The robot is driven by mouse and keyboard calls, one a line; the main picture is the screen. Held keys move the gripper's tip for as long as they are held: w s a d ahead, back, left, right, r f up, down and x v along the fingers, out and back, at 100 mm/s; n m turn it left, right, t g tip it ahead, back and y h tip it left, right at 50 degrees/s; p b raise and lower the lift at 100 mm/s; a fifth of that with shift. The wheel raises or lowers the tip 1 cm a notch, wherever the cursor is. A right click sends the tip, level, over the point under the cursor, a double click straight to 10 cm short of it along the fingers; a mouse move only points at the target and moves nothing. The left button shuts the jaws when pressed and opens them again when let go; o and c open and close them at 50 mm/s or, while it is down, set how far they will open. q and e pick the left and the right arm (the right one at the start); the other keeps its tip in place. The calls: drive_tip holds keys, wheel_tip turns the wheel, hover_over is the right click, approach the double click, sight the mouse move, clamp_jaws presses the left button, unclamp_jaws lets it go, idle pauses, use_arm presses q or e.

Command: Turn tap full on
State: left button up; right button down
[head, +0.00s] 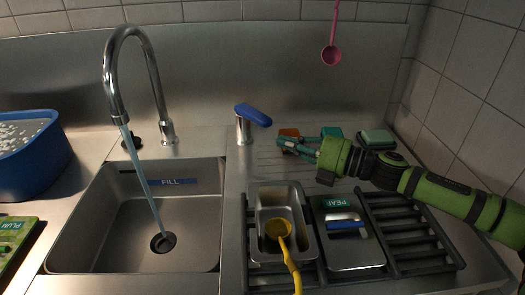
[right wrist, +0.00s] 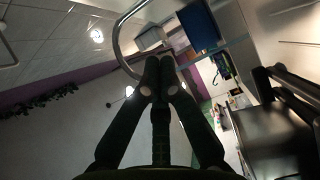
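The gooseneck tap (head: 113,75) stands behind the sink. A thin bluish stream of water (head: 146,182) runs from its spout down to the drain. The tap's blue lever (head: 254,115) sits on a separate metal post to the right of the spout and points to the right. My right gripper (head: 283,143) is to the right of and a little nearer than the lever, apart from it. In the right wrist view its fingertips (right wrist: 159,78) are together with nothing between them. My left gripper is not in view.
The sink (head: 90,235) has a FILL label. A blue tub (head: 35,165) stands left. Small orange and green blocks lie near the gripper. A pink scoop (head: 331,55) hangs behind.

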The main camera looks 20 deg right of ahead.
sight(253, 115)
drive_tip(key=p+x, duration=0.4)
drive_tip(key=x, duration=0.6)
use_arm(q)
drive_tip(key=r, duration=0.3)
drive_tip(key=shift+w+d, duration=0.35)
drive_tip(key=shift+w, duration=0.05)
use_arm(e)
drive_tip(key=d, duration=0.1)
drive_tip(key=w+d+f, duration=0.1)
drive_tip(key=d, duration=0.2)
drive_tip(key=shift+w+f, duration=0.15)
drive_tip(key=shift+w, duration=0.25)
